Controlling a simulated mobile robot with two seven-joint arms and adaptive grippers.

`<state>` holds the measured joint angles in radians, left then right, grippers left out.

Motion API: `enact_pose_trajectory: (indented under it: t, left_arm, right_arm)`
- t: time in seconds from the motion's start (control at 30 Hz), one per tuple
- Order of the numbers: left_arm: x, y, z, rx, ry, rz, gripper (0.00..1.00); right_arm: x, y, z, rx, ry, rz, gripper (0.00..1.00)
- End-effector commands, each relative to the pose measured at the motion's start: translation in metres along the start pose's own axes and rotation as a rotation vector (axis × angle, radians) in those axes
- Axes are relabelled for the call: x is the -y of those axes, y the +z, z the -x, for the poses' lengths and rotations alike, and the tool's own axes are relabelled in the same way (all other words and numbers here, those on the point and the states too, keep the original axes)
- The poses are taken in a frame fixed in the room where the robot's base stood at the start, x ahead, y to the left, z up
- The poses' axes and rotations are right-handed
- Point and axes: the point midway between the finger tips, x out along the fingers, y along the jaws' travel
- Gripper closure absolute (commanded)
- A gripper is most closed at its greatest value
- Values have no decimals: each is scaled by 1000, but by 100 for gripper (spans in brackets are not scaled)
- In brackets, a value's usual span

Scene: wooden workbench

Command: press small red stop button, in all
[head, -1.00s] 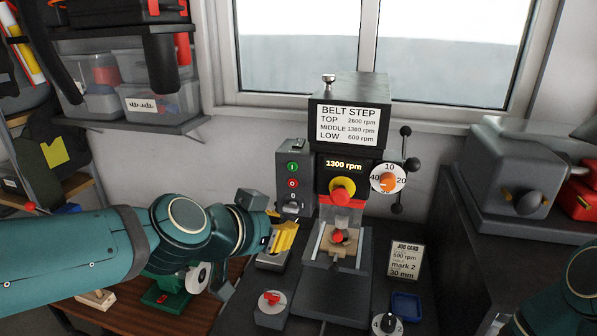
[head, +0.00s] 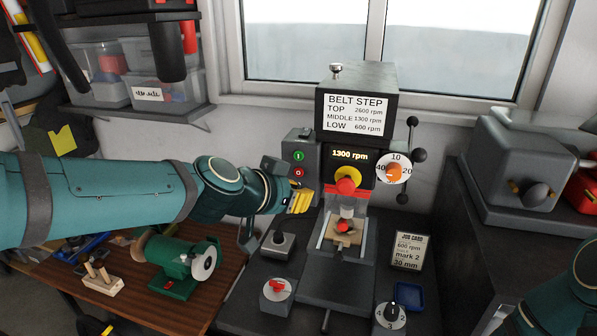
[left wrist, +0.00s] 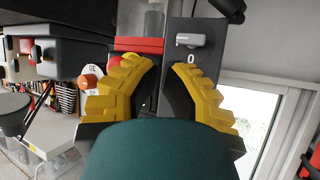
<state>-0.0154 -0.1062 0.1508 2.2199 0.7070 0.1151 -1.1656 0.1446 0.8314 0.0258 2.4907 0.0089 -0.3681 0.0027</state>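The small red stop button (head: 298,173) is on the grey switch box (head: 305,148), just below the green start button (head: 298,156). My left gripper (head: 303,201) is in front of the lower part of the box, below the stop button; contact cannot be told. In the left wrist view its two yellow fingers (left wrist: 163,65) stand slightly apart with nothing seen between them. That view shows the box's rotary switch (left wrist: 188,40), while the fingers and the gripper body hide the buttons. My right gripper is out of view.
The drill press carries a larger red knob on a yellow disc (head: 346,186) and an orange dial (head: 394,172), right of the box. A red-knobbed box (head: 277,291) and a grey pedestal (head: 280,243) stand below. A green grinder (head: 180,263) is on the left.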

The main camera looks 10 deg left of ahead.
Motion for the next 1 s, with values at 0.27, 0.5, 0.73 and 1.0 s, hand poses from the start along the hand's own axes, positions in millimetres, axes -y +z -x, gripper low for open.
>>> enact_pose_trajectory:
  t: [0.27, 0.5, 0.73, 1.0]
  left_arm:
    - [9, -8, -16, 0, 0, 0, 100]
    - [10, -9, -18, 0, -1, -1, 100]
    - [10, -9, -18, 0, -1, 0, 100]
    - [10, -9, -18, 0, -1, 0, 100]
  right_arm:
    - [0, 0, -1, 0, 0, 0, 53]
    - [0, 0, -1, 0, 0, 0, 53]
    - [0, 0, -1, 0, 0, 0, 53]
    - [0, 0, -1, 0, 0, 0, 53]
